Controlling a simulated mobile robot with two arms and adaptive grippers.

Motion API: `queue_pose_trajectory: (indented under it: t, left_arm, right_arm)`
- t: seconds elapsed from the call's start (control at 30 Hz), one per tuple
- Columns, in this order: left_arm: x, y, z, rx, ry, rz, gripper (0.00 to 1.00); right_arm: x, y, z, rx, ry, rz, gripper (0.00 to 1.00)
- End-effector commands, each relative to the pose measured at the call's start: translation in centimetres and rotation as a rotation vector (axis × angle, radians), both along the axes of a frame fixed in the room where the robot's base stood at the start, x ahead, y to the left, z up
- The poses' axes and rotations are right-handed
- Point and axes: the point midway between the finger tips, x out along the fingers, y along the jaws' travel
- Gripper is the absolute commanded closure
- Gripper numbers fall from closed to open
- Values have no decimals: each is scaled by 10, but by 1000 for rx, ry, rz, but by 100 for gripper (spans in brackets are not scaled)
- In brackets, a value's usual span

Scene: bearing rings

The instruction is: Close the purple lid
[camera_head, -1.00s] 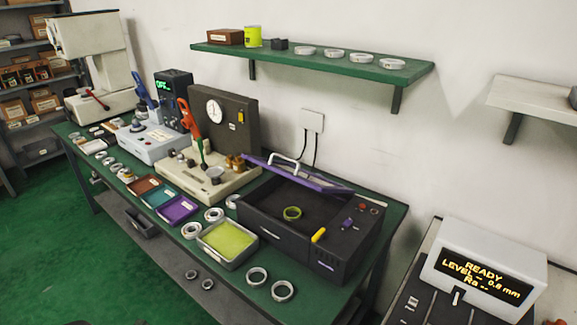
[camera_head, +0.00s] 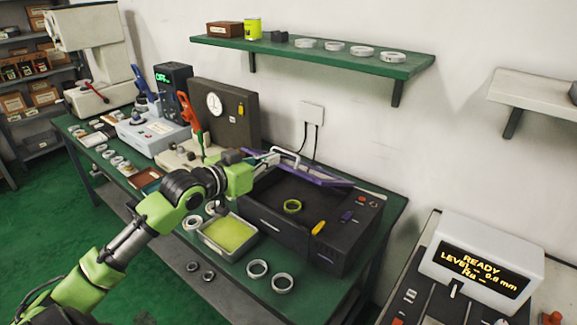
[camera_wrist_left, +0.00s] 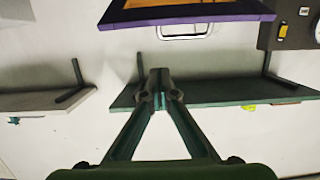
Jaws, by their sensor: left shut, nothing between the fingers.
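The purple lid (camera_head: 322,181) stands raised at the back of the dark box (camera_head: 275,228), with its white handle (camera_head: 287,151) on its upper edge. The box is open, and a yellow-green ring (camera_head: 292,206) lies inside. My left gripper (camera_head: 272,157) is shut and empty, at the left part of the lid near the handle. In the left wrist view the lid's purple edge (camera_wrist_left: 190,20) and handle (camera_wrist_left: 185,36) lie beyond the shut fingertips (camera_wrist_left: 160,78). Whether the fingers touch the lid cannot be told. My right gripper is not in view.
A tray with a yellow-green pad (camera_head: 230,236) and loose rings (camera_head: 258,269) lie in front of the box. A dark panel with a dial (camera_head: 232,110) stands behind left. A green shelf (camera_head: 320,55) hangs above. Yellow and purple controls sit right of the opening.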

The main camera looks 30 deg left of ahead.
Motion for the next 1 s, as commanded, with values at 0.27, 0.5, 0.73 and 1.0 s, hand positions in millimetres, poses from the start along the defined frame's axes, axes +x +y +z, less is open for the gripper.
queue_pose_trajectory:
  t: [0.27,0.5,0.73,1.0]
  left_arm:
    - [31,-2,-3,-4,-1,1,100]
    - [70,-6,-12,-1,0,0,100]
    - [95,-9,-25,0,5,-1,100]
    - [78,-7,-50,1,5,0,100]
  right_arm:
    - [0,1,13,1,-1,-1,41]
    - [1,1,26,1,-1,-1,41]
    - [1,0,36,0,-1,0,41]
    - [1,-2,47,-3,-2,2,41]
